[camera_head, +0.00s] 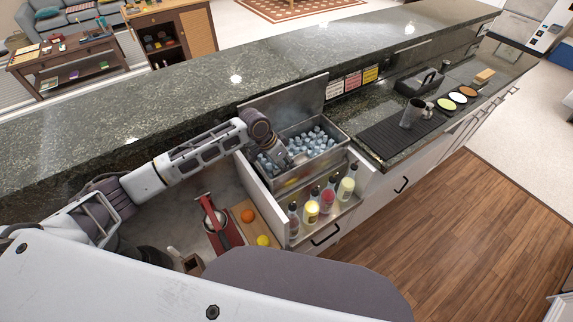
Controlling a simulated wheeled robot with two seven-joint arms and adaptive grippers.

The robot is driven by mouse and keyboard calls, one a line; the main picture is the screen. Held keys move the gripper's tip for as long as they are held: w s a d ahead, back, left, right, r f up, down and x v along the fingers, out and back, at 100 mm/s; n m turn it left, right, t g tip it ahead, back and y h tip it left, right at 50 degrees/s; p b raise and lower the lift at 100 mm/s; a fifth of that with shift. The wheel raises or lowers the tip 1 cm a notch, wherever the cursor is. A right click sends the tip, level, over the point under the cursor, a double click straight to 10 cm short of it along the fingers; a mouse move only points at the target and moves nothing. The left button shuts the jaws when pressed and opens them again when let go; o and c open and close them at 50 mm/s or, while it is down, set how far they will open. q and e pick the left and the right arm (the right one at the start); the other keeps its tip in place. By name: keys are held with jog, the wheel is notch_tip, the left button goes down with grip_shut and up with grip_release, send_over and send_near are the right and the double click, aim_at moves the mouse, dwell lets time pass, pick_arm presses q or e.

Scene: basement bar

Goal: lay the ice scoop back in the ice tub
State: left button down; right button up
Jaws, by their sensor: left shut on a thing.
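The ice tub (326,160) is a metal bin set in the bar, filled with ice cubes, with its lid raised behind it. My left arm reaches in from the left, and my left gripper (291,158) is down inside the tub, over the ice in its left half. It is shut on the ice scoop (299,159), a small grey metal piece mostly hidden by the fingers. I cannot tell whether the scoop touches the ice. My right gripper is not in view.
Several bottles (328,198) stand in a metal rack in front of the tub. To the left are a red citrus press (222,232) and a board with an orange (247,215) and a lemon (263,240). A metal jug (412,113) stands on the black mat at right.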

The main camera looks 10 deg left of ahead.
pick_arm(q)
jog(key=shift+f+p, duration=0.3)
jog(key=shift+f, duration=0.05)
dwell(1.5)
jog(key=c, duration=1.3)
grip_release()
jog(key=shift+c, duration=0.2)
jog(key=shift+d+r, duration=0.1)
jog(key=shift+r, duration=0.1)
jog(key=shift+a+r, duration=0.25)
jog(key=shift+r, duration=0.2)
jog(key=v, duration=1)
jog(key=shift+a+r, duration=0.3)
jog(key=shift+a, duration=0.05)
jog(key=shift+f, duration=0.1)
